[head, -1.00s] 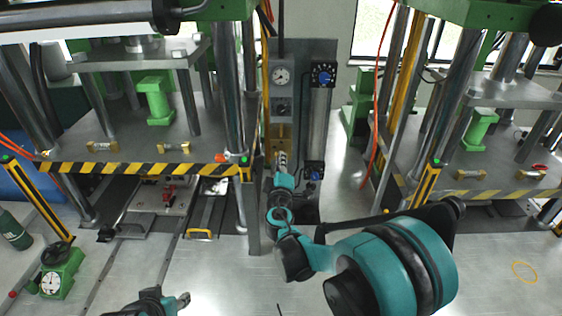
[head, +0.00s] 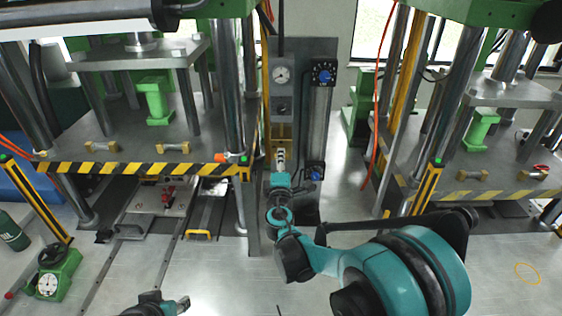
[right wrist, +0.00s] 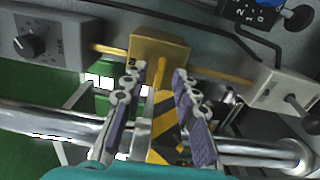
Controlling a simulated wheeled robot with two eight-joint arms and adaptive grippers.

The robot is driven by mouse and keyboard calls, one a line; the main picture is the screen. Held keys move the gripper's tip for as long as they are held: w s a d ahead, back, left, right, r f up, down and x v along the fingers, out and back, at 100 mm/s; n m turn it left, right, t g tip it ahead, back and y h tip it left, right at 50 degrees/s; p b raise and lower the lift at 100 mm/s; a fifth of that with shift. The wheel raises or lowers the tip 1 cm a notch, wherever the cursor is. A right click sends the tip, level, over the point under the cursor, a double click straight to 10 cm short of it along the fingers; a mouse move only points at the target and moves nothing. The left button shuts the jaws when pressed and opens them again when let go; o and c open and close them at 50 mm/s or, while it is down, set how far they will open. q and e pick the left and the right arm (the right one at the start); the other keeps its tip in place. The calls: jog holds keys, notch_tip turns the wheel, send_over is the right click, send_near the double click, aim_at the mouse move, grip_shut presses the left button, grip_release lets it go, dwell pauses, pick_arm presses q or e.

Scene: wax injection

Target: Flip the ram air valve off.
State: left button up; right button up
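The ram air valve appears to be the brass block (right wrist: 160,47) with a yellow lever on a pipe in the right wrist view. It shows small on the grey panel in the head view (head: 287,133). My right gripper (right wrist: 160,100) is open, its two purple-padded fingers on either side of the lever below the block. I cannot tell whether either finger touches the lever. In the head view my right gripper (head: 281,158) is just below the valve and partly hides it. My left gripper (head: 183,303) is at the bottom edge, too small to read.
A gauge (head: 281,74) and a knob are above the valve on the panel. A blue-knobbed regulator (head: 323,75) is to its right. Green presses with striped edges flank the panel. A metal cylinder (right wrist: 50,120) crosses behind my fingers.

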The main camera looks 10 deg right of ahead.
jog(key=s+a, duration=0.2)
jog(key=s, duration=1)
jog(key=shift+a, duration=0.2)
jog(key=shift+w, duration=0.1)
